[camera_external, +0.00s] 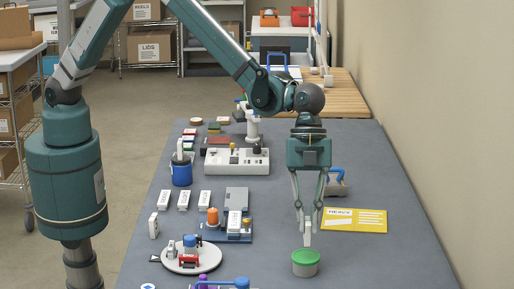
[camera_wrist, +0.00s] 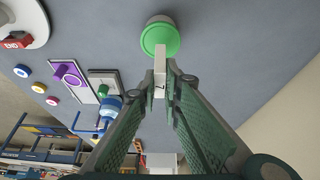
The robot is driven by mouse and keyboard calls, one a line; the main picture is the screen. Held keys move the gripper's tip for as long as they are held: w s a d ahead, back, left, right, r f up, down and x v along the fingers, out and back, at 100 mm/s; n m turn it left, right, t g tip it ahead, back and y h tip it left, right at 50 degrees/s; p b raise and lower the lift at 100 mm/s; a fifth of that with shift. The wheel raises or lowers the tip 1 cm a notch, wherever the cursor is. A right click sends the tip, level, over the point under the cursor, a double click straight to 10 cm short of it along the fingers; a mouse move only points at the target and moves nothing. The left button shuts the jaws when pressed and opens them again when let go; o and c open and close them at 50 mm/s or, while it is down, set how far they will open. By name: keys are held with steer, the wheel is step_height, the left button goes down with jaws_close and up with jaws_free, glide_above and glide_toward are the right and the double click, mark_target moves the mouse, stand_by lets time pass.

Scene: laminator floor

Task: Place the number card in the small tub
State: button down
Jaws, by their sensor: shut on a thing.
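My gripper (camera_external: 307,231) points straight down and is shut on a narrow white number card (camera_wrist: 160,67). A dark mark like a 7 shows on the card in the wrist view. The card (camera_external: 307,241) hangs upright below the fingertips. A small round tub (camera_external: 305,269), grey-white with a green top, stands on the table just under it. In the wrist view the tub's green top (camera_wrist: 159,36) lies just beyond the card's far end. I cannot tell whether the card touches the tub, or whether the green is a lid.
A yellow card (camera_external: 355,220) lies right of my gripper. On the left are several white blocks (camera_external: 183,200), a blue bucket (camera_external: 181,174), a white round plate (camera_external: 187,259) and a blue tray (camera_external: 237,232). Grey table (camera_external: 355,265) is clear right of the tub.

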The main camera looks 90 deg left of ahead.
mark_target(307, 234)
steer(key=shift+f, duration=0.1)
steer(key=shift+f, duration=1.85)
steer(key=shift+f, duration=0.2)
steer(key=c, duration=2.5)
jaws_free()
steer(key=shift+r, duration=0.25)
steer(key=shift+v, duration=5.95)
steer(key=shift+a, duration=0.1)
